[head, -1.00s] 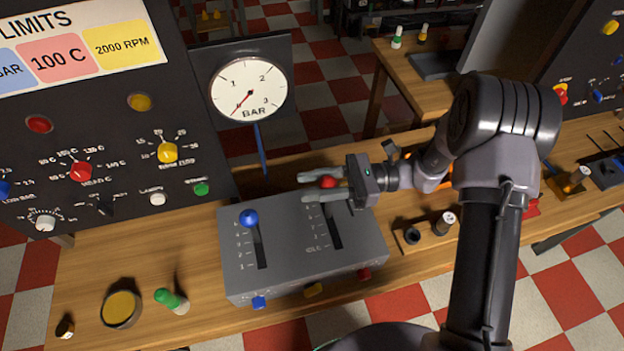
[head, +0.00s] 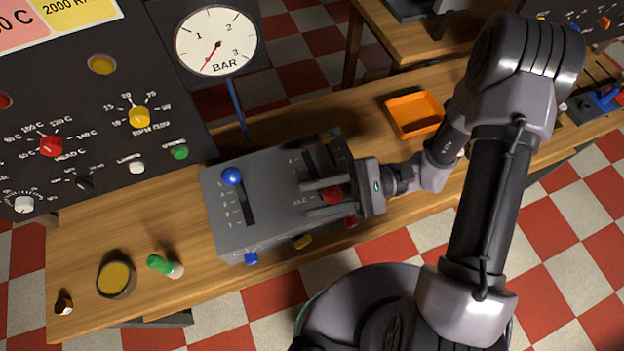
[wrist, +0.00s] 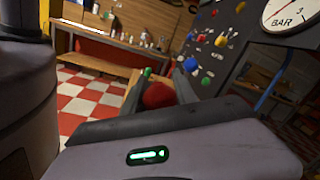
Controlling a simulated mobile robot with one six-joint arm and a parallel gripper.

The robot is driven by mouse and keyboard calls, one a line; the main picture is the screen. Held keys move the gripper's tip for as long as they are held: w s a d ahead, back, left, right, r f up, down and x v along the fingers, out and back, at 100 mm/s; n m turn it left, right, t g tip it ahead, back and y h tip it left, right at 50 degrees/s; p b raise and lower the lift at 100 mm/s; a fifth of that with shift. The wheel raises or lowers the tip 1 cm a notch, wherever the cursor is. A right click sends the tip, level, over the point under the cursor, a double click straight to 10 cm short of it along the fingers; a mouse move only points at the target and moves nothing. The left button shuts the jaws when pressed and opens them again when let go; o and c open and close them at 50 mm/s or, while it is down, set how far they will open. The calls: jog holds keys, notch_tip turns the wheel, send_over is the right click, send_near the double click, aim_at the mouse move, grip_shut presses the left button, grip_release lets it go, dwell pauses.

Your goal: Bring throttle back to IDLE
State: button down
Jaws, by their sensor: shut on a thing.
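The throttle is the lever with the red knob (head: 331,195) on the right slot of the grey lever box (head: 268,225). My gripper (head: 324,196) reaches in from the right, with one finger on each side of the red knob, shut on it. In the wrist view the red knob (wrist: 159,95) sits between the fingers. The lever with the blue knob (head: 232,176) stands at the far end of the left slot and is apart from my gripper.
A pressure gauge (head: 216,42) stands behind the box, and a dark control panel (head: 60,120) with coloured knobs is at left. A round dish (head: 117,278) and a green-topped item (head: 164,266) lie left of the box. An orange tray (head: 414,113) is behind my arm.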

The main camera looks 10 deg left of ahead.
jog(key=shift+s+d+f, duration=0.2)
jog(key=shift+s+f, duration=0.1)
jog(key=shift+s, duration=0.1)
jog(key=c, duration=1)
grip_release()
jog(key=shift+d, duration=0.1)
jog(key=shift+o, duration=0.2)
jog(key=p+v, duration=0.2)
jog(key=v, duration=1.5)
jog(key=shift+p, duration=0.35)
jog(key=shift+w+d, duration=0.15)
